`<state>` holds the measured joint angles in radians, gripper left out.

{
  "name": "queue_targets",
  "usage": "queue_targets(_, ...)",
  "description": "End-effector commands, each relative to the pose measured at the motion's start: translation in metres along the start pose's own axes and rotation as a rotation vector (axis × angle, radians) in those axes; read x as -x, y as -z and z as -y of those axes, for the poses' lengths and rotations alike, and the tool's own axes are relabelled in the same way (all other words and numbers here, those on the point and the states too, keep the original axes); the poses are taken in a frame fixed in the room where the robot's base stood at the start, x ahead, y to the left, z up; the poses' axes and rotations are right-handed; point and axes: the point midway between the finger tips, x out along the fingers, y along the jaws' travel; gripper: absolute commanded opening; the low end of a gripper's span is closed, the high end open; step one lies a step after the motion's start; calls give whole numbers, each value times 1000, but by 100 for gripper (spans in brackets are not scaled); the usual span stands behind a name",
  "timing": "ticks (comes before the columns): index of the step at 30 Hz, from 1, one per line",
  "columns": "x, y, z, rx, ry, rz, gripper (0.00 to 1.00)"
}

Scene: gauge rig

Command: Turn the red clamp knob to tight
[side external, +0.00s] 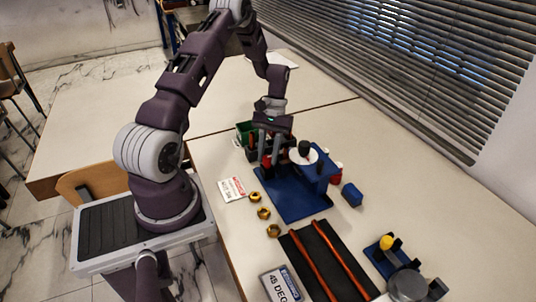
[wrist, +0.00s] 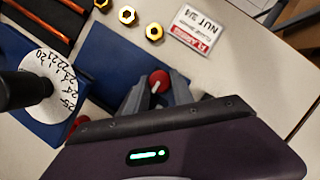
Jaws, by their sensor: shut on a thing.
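The red clamp knob (wrist: 158,82) has a white pointer mark and sits on the blue rig base (side external: 290,203). In the wrist view the knob is between the two grey fingers of my gripper (wrist: 157,90), which is shut on it. In the side view my gripper (side external: 270,158) points down over the left part of the base, and its fingers largely hide the knob. A white numbered dial (wrist: 50,88) with a black post stands beside it on the blue rig. I cannot read a tight mark.
Several brass nuts (side external: 263,213) and a nut-size card (side external: 231,189) lie in front of the rig. A black mat (side external: 322,262) with orange rods lies nearby. A blue block (side external: 352,194) is right of the rig, and a green bin (side external: 243,130) is behind it.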

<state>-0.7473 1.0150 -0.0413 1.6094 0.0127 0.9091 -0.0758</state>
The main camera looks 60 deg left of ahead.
Motion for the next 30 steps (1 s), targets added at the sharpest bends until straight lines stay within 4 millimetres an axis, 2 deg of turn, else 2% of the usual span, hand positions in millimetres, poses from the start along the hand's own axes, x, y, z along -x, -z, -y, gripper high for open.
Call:
queue_targets(11,1,-1,-1,-123,51,1,0)
queue_targets(30,0,-2,-5,-672,278,1,0)
